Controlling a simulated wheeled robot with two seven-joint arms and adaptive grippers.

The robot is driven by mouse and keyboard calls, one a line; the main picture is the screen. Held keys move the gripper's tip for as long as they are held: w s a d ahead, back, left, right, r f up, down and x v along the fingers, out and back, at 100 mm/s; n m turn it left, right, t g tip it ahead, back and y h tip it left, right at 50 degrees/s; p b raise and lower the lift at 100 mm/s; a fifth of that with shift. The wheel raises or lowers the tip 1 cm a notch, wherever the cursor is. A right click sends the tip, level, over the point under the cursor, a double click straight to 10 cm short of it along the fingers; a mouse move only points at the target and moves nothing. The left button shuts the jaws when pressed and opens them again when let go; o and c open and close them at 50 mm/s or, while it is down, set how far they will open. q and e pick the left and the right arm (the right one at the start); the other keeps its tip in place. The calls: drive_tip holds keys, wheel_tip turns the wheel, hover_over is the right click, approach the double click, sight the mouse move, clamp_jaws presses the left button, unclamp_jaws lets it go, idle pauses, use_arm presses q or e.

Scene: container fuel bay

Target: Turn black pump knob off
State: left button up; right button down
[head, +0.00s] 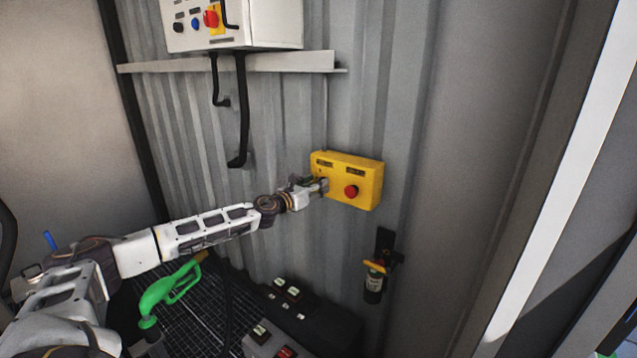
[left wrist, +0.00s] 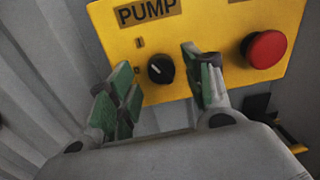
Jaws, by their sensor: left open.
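The black pump knob (left wrist: 160,69) sits on the yellow box (head: 362,170) on the corrugated wall, below the PUMP label (left wrist: 147,12). Its white mark points up and to the left in the left wrist view. My left gripper (head: 321,186) is at the left part of the box and hides the knob in the head view. In the left wrist view its green-padded fingers (left wrist: 163,88) are open, one on each side of the knob, with gaps to it. I cannot tell how far the fingertips are from the panel. My right gripper is not in view.
A red button (head: 351,191) is right of the knob on the same box; it also shows in the left wrist view (left wrist: 264,49). A white control box (head: 270,25) is above. A green nozzle (head: 172,286) is below my left arm.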

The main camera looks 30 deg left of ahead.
use_arm(q)
drive_tip(key=shift+w+d, duration=0.15)
drive_tip(key=shift+w, duration=0.6)
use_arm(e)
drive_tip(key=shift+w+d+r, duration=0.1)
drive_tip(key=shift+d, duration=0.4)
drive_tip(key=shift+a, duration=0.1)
